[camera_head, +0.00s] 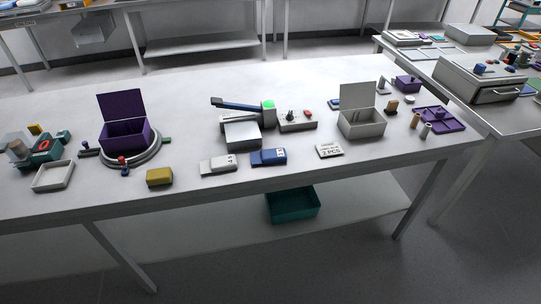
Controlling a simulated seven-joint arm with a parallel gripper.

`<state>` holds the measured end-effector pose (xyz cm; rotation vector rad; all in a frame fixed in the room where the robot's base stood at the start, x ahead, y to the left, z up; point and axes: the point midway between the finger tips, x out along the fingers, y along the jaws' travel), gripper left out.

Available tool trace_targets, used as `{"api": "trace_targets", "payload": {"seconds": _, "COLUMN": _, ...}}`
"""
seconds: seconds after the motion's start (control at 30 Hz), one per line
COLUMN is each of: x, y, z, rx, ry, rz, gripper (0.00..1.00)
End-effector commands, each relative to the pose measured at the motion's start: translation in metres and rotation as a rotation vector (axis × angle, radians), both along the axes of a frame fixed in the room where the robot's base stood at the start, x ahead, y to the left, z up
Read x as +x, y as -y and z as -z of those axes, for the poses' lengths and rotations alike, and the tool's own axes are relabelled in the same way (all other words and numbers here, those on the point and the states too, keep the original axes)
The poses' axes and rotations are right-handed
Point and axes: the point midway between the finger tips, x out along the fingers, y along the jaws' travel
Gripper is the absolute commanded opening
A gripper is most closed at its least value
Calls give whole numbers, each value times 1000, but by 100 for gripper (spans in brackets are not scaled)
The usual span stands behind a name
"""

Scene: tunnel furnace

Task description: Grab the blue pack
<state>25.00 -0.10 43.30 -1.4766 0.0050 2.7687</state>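The blue pack (268,157) is a small flat block with a pale label at its right end. It lies on the white table (200,190) near the front edge, in front of a grey box-shaped device (242,134). A similar white pack (219,165) lies just left of it. A smaller blue item (334,103) lies farther back, beside an open grey box. My gripper does not show in this view, so whether it is open or shut is hidden.
A yellow block (159,177) and an open purple box (124,133) stand to the left. A label card (329,151) and the open grey box (362,124) are to the right. A blue lever (235,104) extends behind. A teal bin (292,206) sits on the lower shelf.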

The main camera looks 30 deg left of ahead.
Motion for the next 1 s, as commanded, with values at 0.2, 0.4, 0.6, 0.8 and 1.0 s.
{"api": "trace_targets", "payload": {"seconds": 0.2, "x": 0, "y": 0, "z": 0, "rx": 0, "ry": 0, "rz": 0, "gripper": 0}}
{"api": "trace_targets", "payload": {"seconds": 0.4, "x": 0, "y": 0, "z": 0, "rx": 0, "ry": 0, "rz": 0, "gripper": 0}}
{"api": "trace_targets", "payload": {"seconds": 0.6, "x": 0, "y": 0, "z": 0, "rx": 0, "ry": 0, "rz": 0, "gripper": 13}}
{"api": "trace_targets", "payload": {"seconds": 0.8, "x": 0, "y": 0, "z": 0, "rx": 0, "ry": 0, "rz": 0, "gripper": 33}}
{"api": "trace_targets", "payload": {"seconds": 1.0, "x": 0, "y": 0, "z": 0, "rx": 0, "ry": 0, "rz": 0, "gripper": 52}}
